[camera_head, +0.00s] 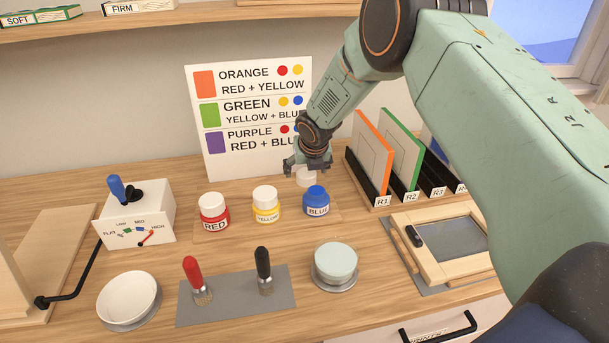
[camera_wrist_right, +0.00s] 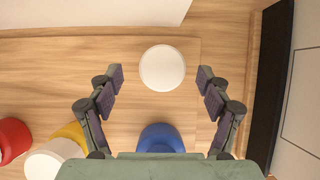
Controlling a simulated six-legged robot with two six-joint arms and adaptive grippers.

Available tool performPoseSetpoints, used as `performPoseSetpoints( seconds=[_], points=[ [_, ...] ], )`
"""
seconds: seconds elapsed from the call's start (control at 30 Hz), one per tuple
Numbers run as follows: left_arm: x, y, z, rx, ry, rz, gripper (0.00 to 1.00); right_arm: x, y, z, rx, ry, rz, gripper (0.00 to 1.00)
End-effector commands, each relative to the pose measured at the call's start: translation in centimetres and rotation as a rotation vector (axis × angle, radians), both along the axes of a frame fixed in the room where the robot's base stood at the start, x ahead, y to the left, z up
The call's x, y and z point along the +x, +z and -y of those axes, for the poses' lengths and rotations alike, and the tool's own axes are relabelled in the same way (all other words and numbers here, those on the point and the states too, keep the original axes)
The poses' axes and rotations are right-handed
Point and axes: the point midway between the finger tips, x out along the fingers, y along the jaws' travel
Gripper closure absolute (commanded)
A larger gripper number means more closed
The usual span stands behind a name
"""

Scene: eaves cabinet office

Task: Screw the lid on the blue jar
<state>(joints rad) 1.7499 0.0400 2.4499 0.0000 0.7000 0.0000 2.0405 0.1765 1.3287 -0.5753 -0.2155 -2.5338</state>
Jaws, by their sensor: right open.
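The blue jar (camera_head: 316,203) stands upright on a thin wooden board, with a blue top and no white lid on it. Its top also shows at the bottom of the right wrist view (camera_wrist_right: 160,138). A round white lid (camera_head: 307,179) lies behind the blue jar, partly hidden by my right gripper (camera_head: 308,168). In the right wrist view the lid (camera_wrist_right: 162,68) sits between the spread fingertips, with a gap on each side. My right gripper is open and points down over the lid. My left gripper is not in view.
A red jar (camera_head: 214,211) and a yellow jar (camera_head: 266,204), both with white lids, stand left of the blue jar. A rack with orange (camera_head: 373,150) and green (camera_head: 404,150) panels stands close on the right. A colour chart (camera_head: 248,110) stands behind.

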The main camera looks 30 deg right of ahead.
Motion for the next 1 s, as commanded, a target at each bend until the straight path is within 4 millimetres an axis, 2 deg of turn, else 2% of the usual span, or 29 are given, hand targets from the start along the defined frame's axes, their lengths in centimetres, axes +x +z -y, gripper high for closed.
performPoseSetpoints(
  seconds=[0.03, 0.13, 0.4, 1.0],
  points=[
    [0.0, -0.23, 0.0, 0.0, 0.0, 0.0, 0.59, 0.23, -0.86, 0.1, 0.0, -0.001, -0.003, 0.22],
    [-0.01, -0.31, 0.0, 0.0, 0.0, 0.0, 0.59, 0.64, -1.39, 0.14, 0.0, -0.001, -0.003, 0.22],
    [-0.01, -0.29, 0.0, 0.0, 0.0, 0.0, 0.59, 0.94, -1.41, 0.15, 0.0, 0.0, -0.001, 0.22],
    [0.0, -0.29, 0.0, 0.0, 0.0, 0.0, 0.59, 0.89, -1.42, 0.17, 0.001, 0.0, -0.002, 0.71]
  ],
)
